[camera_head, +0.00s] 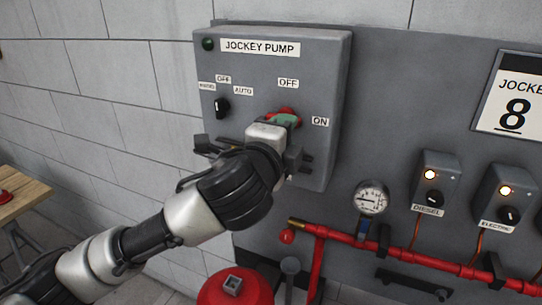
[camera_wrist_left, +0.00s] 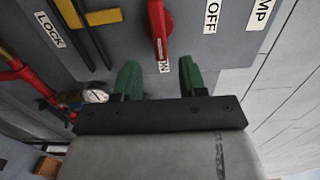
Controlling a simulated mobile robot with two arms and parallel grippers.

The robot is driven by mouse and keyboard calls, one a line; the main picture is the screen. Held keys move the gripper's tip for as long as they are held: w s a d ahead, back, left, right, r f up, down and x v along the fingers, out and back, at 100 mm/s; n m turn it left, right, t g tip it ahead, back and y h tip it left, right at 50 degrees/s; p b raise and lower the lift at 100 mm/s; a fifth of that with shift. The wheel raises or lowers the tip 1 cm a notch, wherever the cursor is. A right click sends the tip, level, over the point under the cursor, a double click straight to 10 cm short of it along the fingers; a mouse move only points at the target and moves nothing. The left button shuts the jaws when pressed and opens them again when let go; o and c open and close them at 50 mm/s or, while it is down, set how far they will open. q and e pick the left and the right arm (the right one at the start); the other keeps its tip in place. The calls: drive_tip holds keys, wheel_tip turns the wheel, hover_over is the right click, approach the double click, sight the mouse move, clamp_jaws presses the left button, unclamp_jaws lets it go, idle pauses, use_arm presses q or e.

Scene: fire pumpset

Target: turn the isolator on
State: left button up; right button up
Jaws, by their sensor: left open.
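The isolator is a red rotary handle (camera_head: 287,111) on the grey JOCKEY PUMP box (camera_head: 321,60), with an OFF label above it and an ON label to its right. My left gripper (camera_head: 284,121) is in front of it and hides much of it in the head view. In the left wrist view the red handle (camera_wrist_left: 158,26) points down the picture, its end close to the small ON label (camera_wrist_left: 164,66). My left gripper's green fingers (camera_wrist_left: 159,80) are open, one on each side of the handle's line. Contact cannot be told. My right gripper is not in view.
A black selector knob (camera_head: 221,107) with OFF and AUTO labels is left of the isolator. A pressure gauge (camera_head: 371,198), red pipes (camera_head: 410,257) and small DIESEL (camera_head: 436,181) and ELECTRIC (camera_head: 505,195) boxes are to the right. A wooden table (camera_head: 20,194) is at far left.

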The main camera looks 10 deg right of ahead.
use_arm(q)
drive_tip(key=b+v, duration=0.2)
drive_tip(key=v, duration=0.4)
drive_tip(key=shift+a, duration=0.3)
drive_tip(key=shift+w+f, duration=0.1)
